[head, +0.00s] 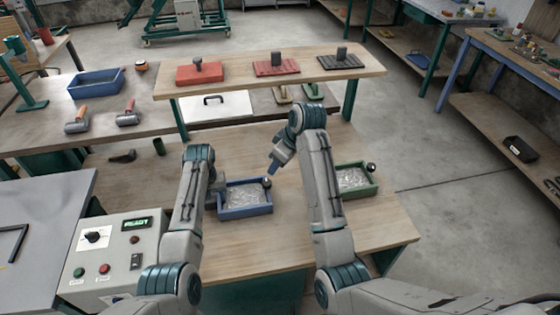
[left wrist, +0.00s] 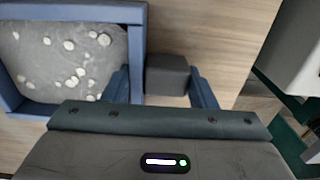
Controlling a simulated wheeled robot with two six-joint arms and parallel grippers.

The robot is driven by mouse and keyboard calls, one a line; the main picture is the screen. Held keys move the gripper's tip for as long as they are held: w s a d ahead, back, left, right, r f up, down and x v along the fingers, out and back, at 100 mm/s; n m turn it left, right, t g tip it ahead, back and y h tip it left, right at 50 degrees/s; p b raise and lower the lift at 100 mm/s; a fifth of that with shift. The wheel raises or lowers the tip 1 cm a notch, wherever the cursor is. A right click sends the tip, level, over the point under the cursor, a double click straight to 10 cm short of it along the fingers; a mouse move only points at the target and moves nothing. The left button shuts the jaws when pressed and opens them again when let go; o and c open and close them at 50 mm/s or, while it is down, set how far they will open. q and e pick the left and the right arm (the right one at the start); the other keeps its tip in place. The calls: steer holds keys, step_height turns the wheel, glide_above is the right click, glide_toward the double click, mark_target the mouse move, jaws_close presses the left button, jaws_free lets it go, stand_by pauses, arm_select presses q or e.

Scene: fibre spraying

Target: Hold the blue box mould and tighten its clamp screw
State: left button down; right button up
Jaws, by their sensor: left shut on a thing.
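The blue box mould (head: 245,212) sits on the wooden table, filled with a grey, white-flecked mass. A clamp screw with a dark round knob (head: 267,182) stands at its right side. My left gripper (head: 215,190) is at the mould's left side. In the left wrist view, my left gripper's fingers (left wrist: 165,88) are on either side of a dark grey block (left wrist: 167,70) beside the mould's blue wall (left wrist: 138,45). My right gripper (head: 274,168) points down close to the knob; whether it touches the knob and how its fingers stand cannot be made out.
A green box mould (head: 360,190) with a similar fill and dark knob is right of my right arm. A raised shelf (head: 225,80) with red and dark tools is behind. A control box (head: 115,255) stands at the left. Bare table lies behind the blue mould.

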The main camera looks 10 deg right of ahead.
arm_select(q)
steer(key=c, duration=0.5)
jaws_free()
step_height(320, 180, up, 12)
steer(key=shift+r, duration=0.2)
